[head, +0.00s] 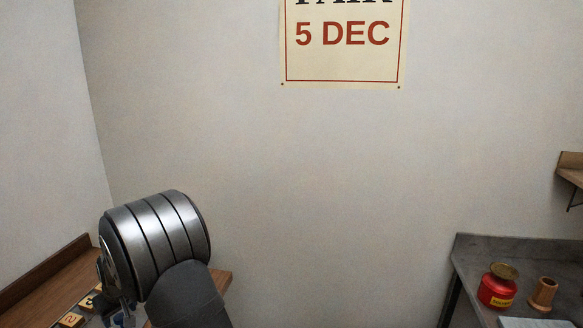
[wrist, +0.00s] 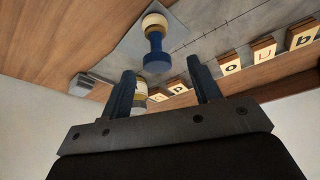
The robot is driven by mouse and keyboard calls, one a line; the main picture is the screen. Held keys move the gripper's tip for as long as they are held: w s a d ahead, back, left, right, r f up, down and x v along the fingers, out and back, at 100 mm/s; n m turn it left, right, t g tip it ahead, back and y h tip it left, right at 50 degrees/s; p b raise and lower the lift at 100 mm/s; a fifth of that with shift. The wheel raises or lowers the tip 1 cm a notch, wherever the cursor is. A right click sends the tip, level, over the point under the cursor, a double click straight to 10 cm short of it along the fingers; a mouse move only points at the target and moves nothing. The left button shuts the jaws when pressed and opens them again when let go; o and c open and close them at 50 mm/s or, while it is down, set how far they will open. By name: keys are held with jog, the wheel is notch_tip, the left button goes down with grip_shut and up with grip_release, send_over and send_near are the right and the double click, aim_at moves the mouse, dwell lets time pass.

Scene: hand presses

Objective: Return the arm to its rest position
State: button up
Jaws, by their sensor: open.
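In the wrist view my gripper (wrist: 163,66) is open, its two dark fingers apart with nothing held between them. Beyond the fingertips a blue hand press (wrist: 156,62) with a pale round end stands on a grey sheet. A second piece, white and gold (wrist: 140,88), shows partly behind the left finger. In the head view my silver arm joint is at the lower left, over the wooden table (head: 75,280). My gripper is mostly hidden there behind and below that joint.
Lettered tiles (wrist: 264,51) stand in a row beside the grey sheet (wrist: 190,25). At the right, a grey bench (head: 500,255) holds a red pot (head: 497,290) and a wooden cup (head: 543,294). A small shelf (head: 571,168) and a poster (head: 343,60) are on the wall.

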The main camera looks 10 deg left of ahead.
aim_at(121, 320)
jog(key=v, duration=0.8)
jog(key=x, duration=1.3)
jog(key=shift+s+d, duration=0.1)
notch_tip(121, 320, up, 4)
jog(key=shift+r, duration=0.2)
jog(key=w+d+r, duration=0.5)
jog(key=d+r, duration=0.2)
jog(key=d, duration=0.3)
jog(key=w+d+m, duration=0.2)
jog(key=w+d, duration=0.9)
jog(key=w, duration=0.2)
jog(key=shift+t, duration=0.3)
jog(key=shift+s+a+f, duration=0.5)
jog(key=shift+a+f, duration=1.25)
jog(key=shift+a, duration=0.25)
jog(key=shift+s+a+f, duration=0.5)
jog(key=shift+a+f, duration=1.2)
jog(key=shift+a, duration=0.25)
jog(key=shift+s+a+f, duration=0.5)
jog(key=shift+a+f, duration=1.25)
jog(key=shift+a, duration=0.25)
